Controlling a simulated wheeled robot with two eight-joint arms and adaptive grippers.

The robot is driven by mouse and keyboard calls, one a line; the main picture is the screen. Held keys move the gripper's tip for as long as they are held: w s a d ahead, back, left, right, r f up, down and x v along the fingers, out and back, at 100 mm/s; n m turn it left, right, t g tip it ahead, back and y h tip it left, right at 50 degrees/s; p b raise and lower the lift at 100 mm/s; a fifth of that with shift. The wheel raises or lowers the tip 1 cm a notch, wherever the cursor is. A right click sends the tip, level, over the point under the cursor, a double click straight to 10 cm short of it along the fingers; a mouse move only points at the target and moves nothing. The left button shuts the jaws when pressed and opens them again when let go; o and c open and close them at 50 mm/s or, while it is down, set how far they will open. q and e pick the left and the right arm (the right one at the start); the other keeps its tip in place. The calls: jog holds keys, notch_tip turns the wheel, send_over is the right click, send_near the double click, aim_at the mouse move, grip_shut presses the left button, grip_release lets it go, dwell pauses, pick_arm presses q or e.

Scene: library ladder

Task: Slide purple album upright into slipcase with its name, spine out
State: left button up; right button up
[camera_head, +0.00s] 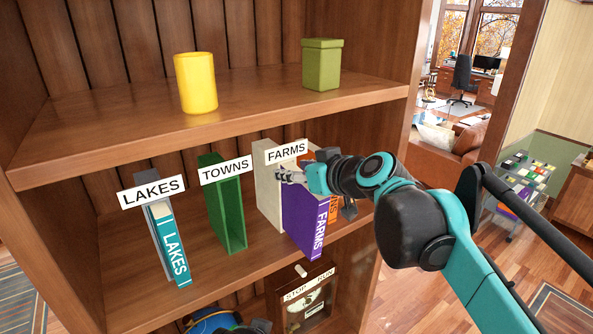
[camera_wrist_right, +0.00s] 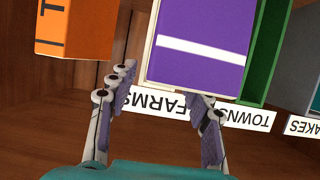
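The purple album (camera_head: 303,222), lettered FARMS on its spine, stands upright on the middle shelf with its spine facing out. It sits between the walls of the cream slipcase (camera_head: 268,195) under the FARMS sign (camera_head: 287,151), with its front part sticking out. My left gripper is not in view.
An orange album (camera_head: 334,208) stands close to the right of the purple one. A green slipcase (camera_head: 225,205) under TOWNS looks empty. A teal LAKES album (camera_head: 168,245) stands in a grey slipcase. A yellow cup (camera_head: 195,85) and green box (camera_head: 321,65) are on the shelf above.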

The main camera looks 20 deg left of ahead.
jog(key=v, duration=1.1)
jog(key=shift+s+d, duration=0.25)
jog(key=shift+d, duration=0.05)
jog(key=shift+r, duration=0.15)
